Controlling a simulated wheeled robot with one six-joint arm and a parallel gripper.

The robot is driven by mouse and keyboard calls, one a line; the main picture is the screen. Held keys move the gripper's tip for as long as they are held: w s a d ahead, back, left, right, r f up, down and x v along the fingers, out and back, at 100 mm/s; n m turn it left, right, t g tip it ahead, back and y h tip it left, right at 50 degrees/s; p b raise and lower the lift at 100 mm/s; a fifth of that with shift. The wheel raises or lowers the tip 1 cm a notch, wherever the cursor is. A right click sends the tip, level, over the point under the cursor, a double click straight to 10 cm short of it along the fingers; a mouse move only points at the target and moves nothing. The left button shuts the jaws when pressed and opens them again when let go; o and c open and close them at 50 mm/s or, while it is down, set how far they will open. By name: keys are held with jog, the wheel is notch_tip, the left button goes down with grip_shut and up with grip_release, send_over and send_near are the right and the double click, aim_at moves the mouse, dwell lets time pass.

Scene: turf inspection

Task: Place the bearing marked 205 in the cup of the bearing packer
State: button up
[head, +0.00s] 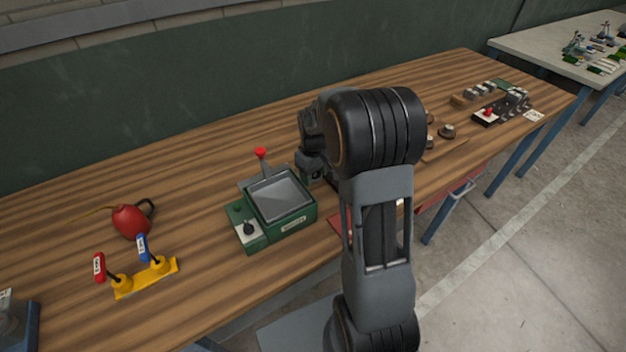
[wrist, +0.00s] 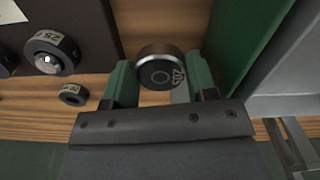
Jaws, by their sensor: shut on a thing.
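My gripper (wrist: 160,76) has its green fingers on either side of a dark round bearing (wrist: 158,72) and is shut on it. The bearing has a bright metal rim, and its sideways mark looks like 205, though the last digit is hard to read. In the head view my gripper (head: 312,166) is partly hidden behind my arm, just right of the green machine (head: 290,224). The bearing cannot be seen there. I cannot make out the packer's cup in either view.
In the wrist view, a marked round part with a shiny ball (wrist: 47,62) and a small dark ring (wrist: 73,95) lie at left. A green wall (wrist: 247,45) stands close on the right. In the head view, a red can (head: 131,221) and a yellow bracket (head: 147,279) stand at left.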

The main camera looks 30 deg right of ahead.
aim_at(313, 187)
jog(key=shift+w+f, duration=0.2)
jog(key=shift+f, duration=0.05)
jog(key=shift+w+f, duration=0.1)
jog(key=shift+f, duration=1.5)
jog(key=shift+f, duration=0.1)
jog(key=shift+f, duration=0.15)
jog(key=o, duration=0.8)
